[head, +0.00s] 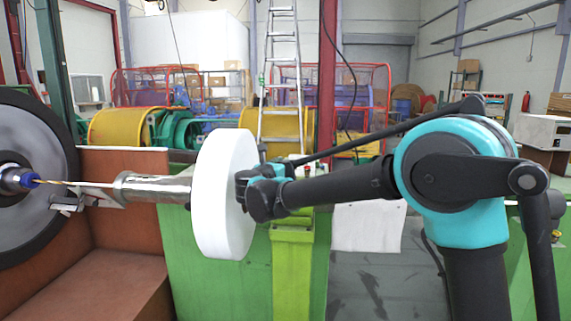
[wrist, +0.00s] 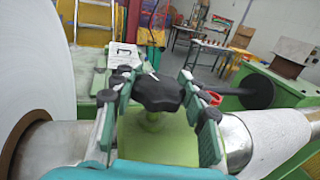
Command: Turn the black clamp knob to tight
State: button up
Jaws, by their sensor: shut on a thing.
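The black clamp knob (wrist: 158,93) is a lobed knob on a yellow-green post (wrist: 152,135) in the wrist view. A small white mark shows near its top. My gripper (wrist: 154,76) has one finger on each side of the knob and is shut on it. In the head view the wrist end of my gripper (head: 262,192) is just right of the large white disc (head: 222,190). The knob and fingertips cannot be made out there. How tight the knob is cannot be told.
A metal shaft (head: 155,188) runs left from the disc toward a dark wheel (head: 30,170). The green machine frame (head: 215,280) is below. In the wrist view, a metal cylinder (wrist: 236,142) is close to the right finger. Open floor (head: 375,270) lies at the right.

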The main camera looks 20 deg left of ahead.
jog(key=shift+m+h, duration=0.5)
jog(key=shift+h, duration=0.6)
jog(key=o, duration=0.9)
jog(key=shift+o, duration=0.2)
jog(key=shift+s, duration=0.15)
jog(key=s+a, duration=0.2)
jog(key=s, duration=0.9)
jog(key=shift+s, duration=0.3)
